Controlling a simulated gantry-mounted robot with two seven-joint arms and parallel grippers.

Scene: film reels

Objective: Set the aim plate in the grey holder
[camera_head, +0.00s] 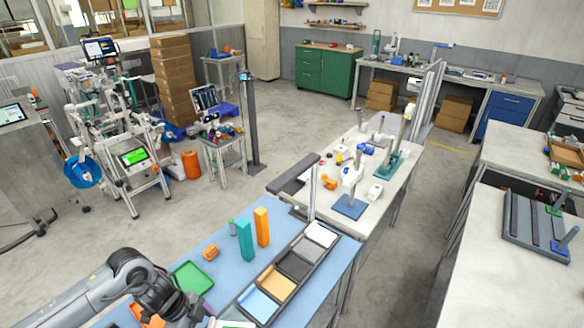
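I cannot single out the aim plate for sure. A dark grey rack (334,243) on the blue-topped table has a row of compartments coloured white, grey, dark, tan and light blue; I cannot tell whether it is the grey holder. My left arm comes in from the lower left, and its dark wrist and gripper (178,305) are at the bottom edge, left of the rack and just in front of a green tray (192,278). Its fingertips are hidden or cut off, so its opening and any load do not show. My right gripper is out of view.
An orange item (146,316) lies beside my wrist. A cluttered white table (385,190) adjoins behind.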

